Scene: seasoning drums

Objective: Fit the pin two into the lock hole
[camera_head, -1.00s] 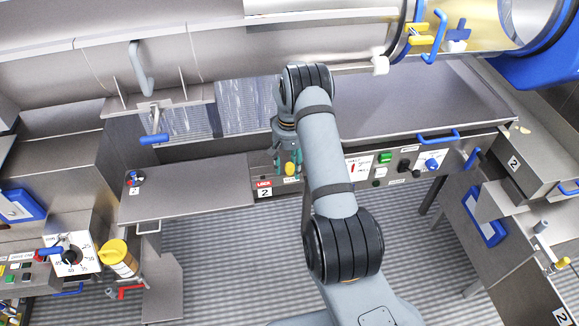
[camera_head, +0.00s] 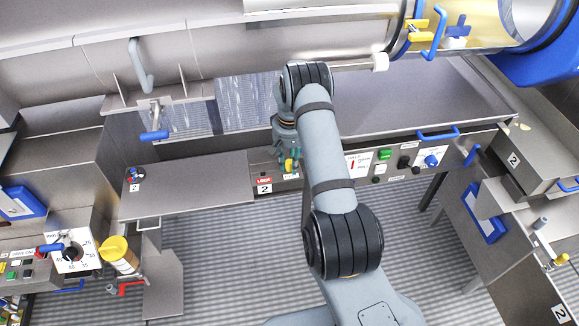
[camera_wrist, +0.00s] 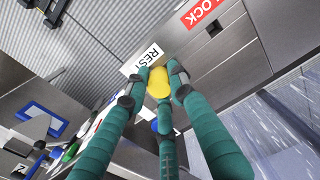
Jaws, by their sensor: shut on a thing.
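My gripper (camera_wrist: 159,76) is shut on a yellow pin (camera_wrist: 159,82). In the wrist view, its green fingers close around the yellow head; the rest of the pin is hidden. The lock hole (camera_wrist: 212,28) is a small dark square opening in the grey metal panel beside the red LOCK label (camera_wrist: 194,12). The pin is apart from this hole, close to the white REST label (camera_wrist: 144,58). In the head view my gripper (camera_head: 289,165) is at the panel, right of the LOCK label (camera_head: 263,181); the pin's yellow (camera_head: 290,166) shows between the fingers.
A number 2 plate (camera_head: 265,189) sits below the LOCK label. Right of my gripper, the panel carries a green button (camera_head: 385,154) and a blue knob (camera_head: 431,160). Striped floor shows below.

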